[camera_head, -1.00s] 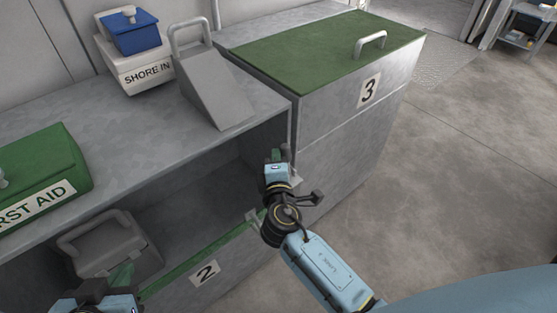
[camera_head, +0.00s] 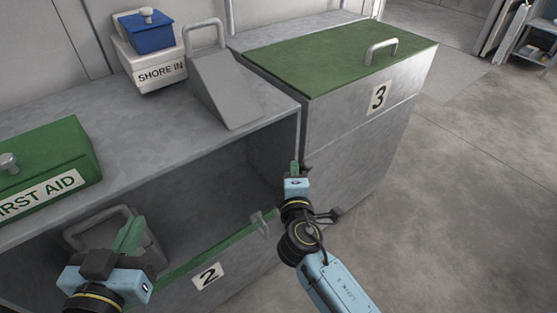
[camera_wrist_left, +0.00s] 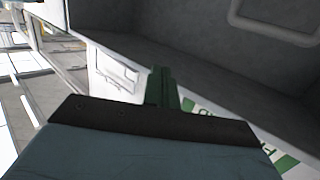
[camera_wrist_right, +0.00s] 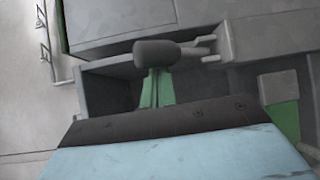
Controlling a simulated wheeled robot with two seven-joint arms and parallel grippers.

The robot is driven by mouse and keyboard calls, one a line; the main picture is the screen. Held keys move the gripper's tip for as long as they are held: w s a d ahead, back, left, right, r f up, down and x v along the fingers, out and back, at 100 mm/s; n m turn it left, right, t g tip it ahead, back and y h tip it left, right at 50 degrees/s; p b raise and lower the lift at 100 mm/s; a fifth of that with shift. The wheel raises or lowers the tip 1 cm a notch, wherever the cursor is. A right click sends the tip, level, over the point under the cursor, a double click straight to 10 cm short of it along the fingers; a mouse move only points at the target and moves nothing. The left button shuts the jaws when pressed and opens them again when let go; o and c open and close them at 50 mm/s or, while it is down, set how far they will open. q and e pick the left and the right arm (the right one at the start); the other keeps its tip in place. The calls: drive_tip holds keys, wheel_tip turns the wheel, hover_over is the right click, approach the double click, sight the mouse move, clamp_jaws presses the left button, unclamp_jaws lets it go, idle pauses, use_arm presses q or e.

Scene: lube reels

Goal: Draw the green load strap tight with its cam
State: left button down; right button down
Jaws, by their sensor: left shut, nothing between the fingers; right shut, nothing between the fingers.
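A green strip (camera_head: 205,248) runs along the front lip of bin 2, with a grey bracket (camera_head: 260,224) at its right end. I cannot tell whether this strip is the load strap. My right gripper (camera_head: 294,168) is shut and empty at the front corner between bins 2 and 3. In the right wrist view a dark rounded lever (camera_wrist_right: 165,53), perhaps the cam, lies at its fingertips, joined to a grey fitting (camera_wrist_right: 212,46). I cannot tell whether they touch. My left gripper (camera_head: 131,232) is shut and empty before bin 2's opening; its green fingers also show in the left wrist view (camera_wrist_left: 162,88).
A grey block with a handle (camera_head: 90,235) stands inside bin 2 behind my left gripper. Bin 3 (camera_head: 345,125) has a green lid. The floor at right is clear.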

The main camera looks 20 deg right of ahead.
use_arm(q)
drive_tip(key=shift+w, duration=0.1)
use_arm(e)
drive_tip(key=shift+w, duration=0.1)
use_arm(q)
drive_tip(key=shift+w+a+f+g, duration=0.1)
drive_tip(key=shift+a+f+g, duration=0.15)
drive_tip(key=shift+f, duration=0.3)
use_arm(e)
drive_tip(key=s+a+f, duration=0.2)
drive_tip(key=s+a, duration=0.4)
drive_tip(key=s, duration=0.1)
use_arm(q)
drive_tip(key=shift+w, duration=0.1)
use_arm(e)
drive_tip(key=shift+s+r, duration=0.1)
